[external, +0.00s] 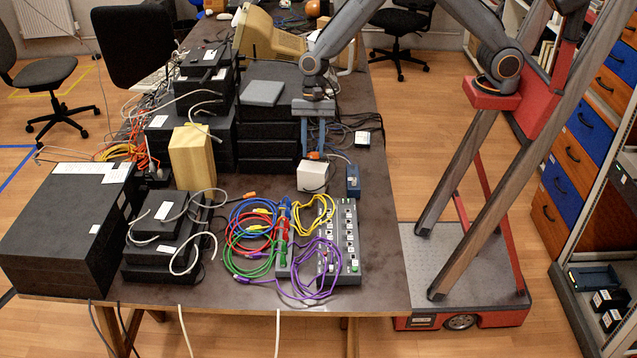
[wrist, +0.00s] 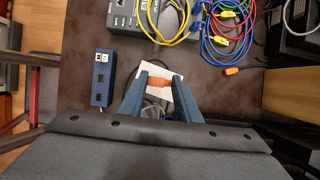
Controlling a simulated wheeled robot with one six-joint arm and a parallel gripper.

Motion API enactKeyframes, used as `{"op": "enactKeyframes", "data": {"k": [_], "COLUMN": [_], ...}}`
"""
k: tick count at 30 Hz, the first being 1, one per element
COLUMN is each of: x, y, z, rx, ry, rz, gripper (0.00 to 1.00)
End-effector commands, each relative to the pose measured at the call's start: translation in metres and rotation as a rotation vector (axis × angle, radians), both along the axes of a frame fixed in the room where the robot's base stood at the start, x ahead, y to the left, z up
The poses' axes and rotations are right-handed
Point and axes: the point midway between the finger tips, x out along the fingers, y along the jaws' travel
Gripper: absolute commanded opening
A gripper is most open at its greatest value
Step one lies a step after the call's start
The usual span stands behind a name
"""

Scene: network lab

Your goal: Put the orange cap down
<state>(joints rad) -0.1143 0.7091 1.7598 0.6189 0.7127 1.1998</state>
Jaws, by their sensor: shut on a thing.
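My gripper (external: 313,150) points down over the right part of the dark table, with its two blue fingers shut on the orange cap (external: 314,155). The cap also shows between the fingertips in the wrist view (wrist: 160,83). Just below the cap is a small white box (external: 312,178), which also shows behind the cap in the wrist view (wrist: 154,98). I cannot tell whether the cap touches the box. The sides of the cap are partly hidden by the fingers.
A small blue box (external: 353,181) stands right of the white box. Grey switches (external: 348,222) with coloured cables lie in front. A wooden block (external: 192,157) and stacked black devices (external: 268,140) stand to the left. Bare tabletop (external: 385,250) shows along the right edge.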

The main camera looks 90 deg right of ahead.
Motion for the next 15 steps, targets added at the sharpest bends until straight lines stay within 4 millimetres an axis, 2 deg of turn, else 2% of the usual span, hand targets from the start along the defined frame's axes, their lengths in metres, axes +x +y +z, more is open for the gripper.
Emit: {"op": "enactKeyframes", "data": {"k": [7, 15], "x": [-0.001, 0.0], "y": [0.0, 0.0], "z": [-0.032, -0.034], "rx": [-0.001, -0.001], "ry": [0.003, 0.001], "rz": [0.0, 0.0], "gripper": [0.1, 0.1]}}
